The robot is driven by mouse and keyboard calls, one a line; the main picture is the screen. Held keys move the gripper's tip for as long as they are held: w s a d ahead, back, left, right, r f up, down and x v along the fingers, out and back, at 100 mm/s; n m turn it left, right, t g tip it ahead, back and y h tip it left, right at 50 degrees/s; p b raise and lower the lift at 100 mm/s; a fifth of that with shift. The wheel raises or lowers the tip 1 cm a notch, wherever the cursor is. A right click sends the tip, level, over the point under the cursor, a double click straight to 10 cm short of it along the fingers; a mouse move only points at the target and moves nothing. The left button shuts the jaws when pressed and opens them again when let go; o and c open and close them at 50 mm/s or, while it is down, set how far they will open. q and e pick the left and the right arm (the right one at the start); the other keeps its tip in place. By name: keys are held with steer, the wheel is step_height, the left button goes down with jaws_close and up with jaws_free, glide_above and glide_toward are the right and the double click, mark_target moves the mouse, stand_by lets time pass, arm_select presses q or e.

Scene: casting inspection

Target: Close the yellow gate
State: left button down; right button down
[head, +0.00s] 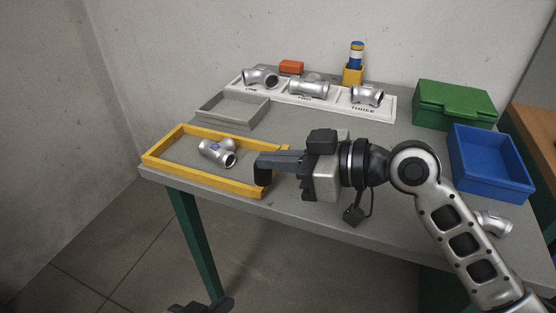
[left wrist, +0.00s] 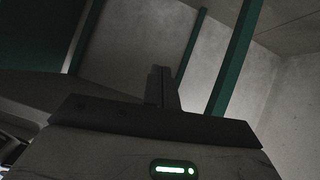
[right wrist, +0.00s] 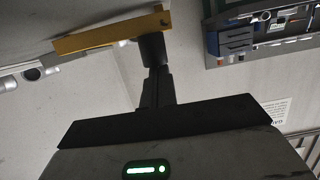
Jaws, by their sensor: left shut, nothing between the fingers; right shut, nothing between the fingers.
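A low yellow frame (head: 208,180) lies on the grey table at its left front. Its back, left and front sides show in the head view; its right side is mostly hidden behind my right gripper, so I cannot tell how the gate stands. My right gripper (head: 262,168) is shut and empty, with its fingertips at the frame's right end.
A silver pipe casting (head: 217,152) lies inside the yellow frame. Behind are a grey tray (head: 233,122) and a white labelled board (head: 385,108) with several castings. A green box (head: 455,105) and blue bin (head: 490,185) stand at the right. Another casting (head: 495,222) lies at the right front.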

arm_select(q)
steer(key=shift+d+f, duration=0.15)
steer(key=shift+f, duration=0.3)
arm_select(e)
steer(key=shift+s+f, duration=0.1)
steer(key=shift+f, duration=0.15)
steer(key=shift+n, duration=0.3)
